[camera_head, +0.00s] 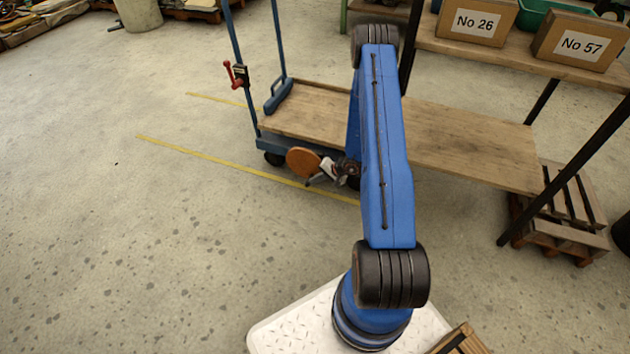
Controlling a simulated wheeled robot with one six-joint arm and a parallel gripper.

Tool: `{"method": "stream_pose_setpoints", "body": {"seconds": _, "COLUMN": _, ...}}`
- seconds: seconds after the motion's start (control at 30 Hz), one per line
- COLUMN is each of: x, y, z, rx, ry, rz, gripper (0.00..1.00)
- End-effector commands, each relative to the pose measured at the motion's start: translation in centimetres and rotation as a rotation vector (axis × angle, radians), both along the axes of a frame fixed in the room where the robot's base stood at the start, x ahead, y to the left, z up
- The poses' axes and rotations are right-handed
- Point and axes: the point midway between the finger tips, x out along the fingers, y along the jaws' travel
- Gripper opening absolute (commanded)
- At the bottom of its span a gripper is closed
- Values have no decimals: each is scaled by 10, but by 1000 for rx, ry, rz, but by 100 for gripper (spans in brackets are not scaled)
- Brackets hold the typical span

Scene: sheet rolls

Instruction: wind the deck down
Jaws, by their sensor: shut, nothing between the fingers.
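The wooden deck (305,112) of a blue trolley sits low, close above the floor. A dark winch box with a red crank handle (236,75) is fixed to the trolley's left blue upright. My gripper (316,180) is shut and empty, in front of the deck's front edge and below and to the right of the crank, apart from it. A brown-orange disc (303,162) shows beside the gripper; I cannot tell what it belongs to. My arm hides the right part of the deck.
A wooden board (465,145) lies right of my arm, under a bench with boxes No 26 (475,22) and No 57 (580,45). A pallet (565,215) stands at right. Yellow floor lines (225,165) run by the trolley. The floor at left is clear.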

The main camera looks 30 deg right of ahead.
Motion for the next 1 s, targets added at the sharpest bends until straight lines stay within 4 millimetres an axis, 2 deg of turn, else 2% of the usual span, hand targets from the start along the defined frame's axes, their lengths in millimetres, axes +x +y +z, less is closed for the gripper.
{"method": "stream_pose_setpoints", "body": {"seconds": 0.47, "x": 5, "y": 5, "z": -20, "rx": 162, "ry": -202, "rz": -2, "gripper": 0}}
{"method": "stream_pose_setpoints", "body": {"seconds": 1.0, "x": 20, "y": 16, "z": -37, "rx": 155, "ry": -196, "rz": 0, "gripper": 0}}
